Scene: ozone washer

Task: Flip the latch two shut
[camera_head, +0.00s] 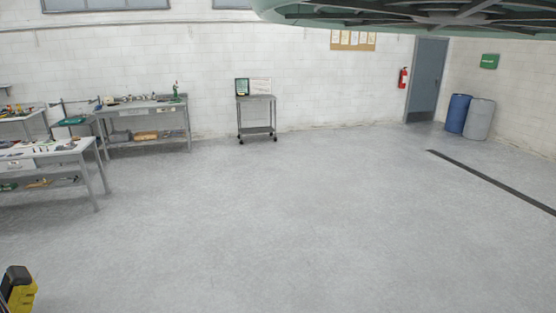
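No latch can be made out in the head view, and neither can a washer be clearly identified. My gripper is not in view. A yellow and black object (20,290) shows at the lower left edge, cut off by the frame; I cannot tell what it is. A large pale green round structure (420,20) with dark ribs hangs into the top right, and only its underside shows.
Workbenches (145,105) with tools stand at the left. A small wheeled cart (256,115) stands against the back wall. The middle floor (290,220) is clear.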

